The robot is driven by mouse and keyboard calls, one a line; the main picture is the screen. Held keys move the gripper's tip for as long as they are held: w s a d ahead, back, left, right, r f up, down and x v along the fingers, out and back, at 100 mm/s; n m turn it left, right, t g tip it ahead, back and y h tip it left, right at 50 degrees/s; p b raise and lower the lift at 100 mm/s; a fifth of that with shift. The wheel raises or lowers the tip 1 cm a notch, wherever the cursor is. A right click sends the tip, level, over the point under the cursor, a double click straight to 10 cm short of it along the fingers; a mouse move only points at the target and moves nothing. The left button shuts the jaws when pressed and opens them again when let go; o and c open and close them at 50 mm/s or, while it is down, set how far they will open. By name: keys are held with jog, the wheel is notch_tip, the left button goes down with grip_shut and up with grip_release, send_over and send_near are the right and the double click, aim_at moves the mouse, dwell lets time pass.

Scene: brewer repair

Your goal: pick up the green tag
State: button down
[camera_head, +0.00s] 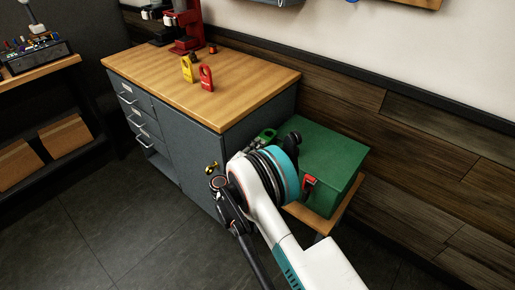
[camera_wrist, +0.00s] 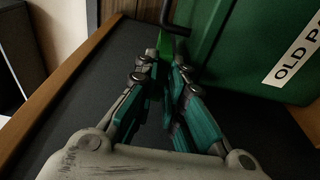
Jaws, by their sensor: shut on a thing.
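The green tag (camera_wrist: 165,46) shows in the wrist view as a bright green strip between my fingertips. My gripper (camera_wrist: 166,62) is shut on it, beside the green box. A dark bent hook or bar (camera_wrist: 172,22) is just above the tag; I cannot tell whether they touch. Much of the tag is hidden by the fingers.
The green box (camera_head: 320,150), labelled "OLD P...", sits on a low wooden-edged stand (camera_head: 318,222). A yellow tag (camera_head: 187,69) and a red tag (camera_head: 206,78) stand on the wooden-topped cabinet (camera_head: 240,92), near a red machine (camera_head: 187,25). Floor at the front left is clear.

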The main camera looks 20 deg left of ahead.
jog(key=s+a+r, duration=0.1)
jog(key=s+r, duration=0.1)
jog(key=s, duration=0.4)
jog(key=s+a+r, duration=0.2)
jog(key=s+r, duration=0.1)
jog(key=s, duration=0.4)
jog(key=shift+s+a, duration=0.25)
jog(key=shift+s, duration=0.05)
dwell(0.6)
